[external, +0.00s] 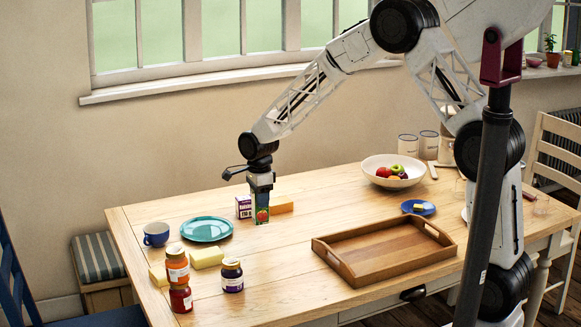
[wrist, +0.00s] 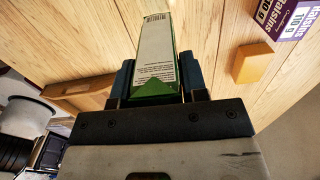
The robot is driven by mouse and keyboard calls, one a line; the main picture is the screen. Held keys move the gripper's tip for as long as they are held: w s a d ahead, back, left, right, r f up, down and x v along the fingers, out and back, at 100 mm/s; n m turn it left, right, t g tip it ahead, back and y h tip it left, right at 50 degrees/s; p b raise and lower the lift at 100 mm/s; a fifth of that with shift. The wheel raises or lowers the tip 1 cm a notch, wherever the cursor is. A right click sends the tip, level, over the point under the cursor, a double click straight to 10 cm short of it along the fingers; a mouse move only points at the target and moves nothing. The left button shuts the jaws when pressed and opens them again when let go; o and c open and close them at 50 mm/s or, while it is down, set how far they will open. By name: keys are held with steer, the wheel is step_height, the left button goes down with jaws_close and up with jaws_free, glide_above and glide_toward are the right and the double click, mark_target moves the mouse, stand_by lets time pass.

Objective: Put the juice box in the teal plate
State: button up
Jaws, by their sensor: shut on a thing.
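The juice box (external: 262,214) is green with a red fruit picture, and my gripper (external: 262,196) is shut on it from above. In the wrist view the box (wrist: 157,50) shows a white printed side with a barcode and a green end, between the two fingers (wrist: 155,85). It is upright in the external view; whether it touches the table I cannot tell. The teal plate (external: 206,229) lies empty on the table, to the left of my gripper.
A purple raisins box (external: 243,206) and a yellow-orange block (external: 283,205) stand close behind the juice box. A blue mug (external: 156,234), butter-coloured blocks (external: 208,258) and jars (external: 232,275) surround the plate. A wooden tray (external: 345,272) is at front right, a fruit bowl (external: 370,163) behind.

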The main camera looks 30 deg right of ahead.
steer(key=s+a, duration=0.2)
steer(key=a, duration=0.5)
steer(key=shift+s+f, duration=0.2)
steer(key=shift+f, duration=0.05)
steer(key=w+a, duration=0.3)
steer(key=w, duration=0.4)
steer(key=w+a+f, duration=0.1)
steer(key=w+a, duration=0.3)
steer(key=w, duration=0.3)
steer(key=shift+a+f, duration=0.2)
steer(key=shift+f, duration=0.1)
steer(key=shift+w, duration=0.1)
steer(key=shift+f, duration=1.75)
steer(key=shift+f, duration=0.1)
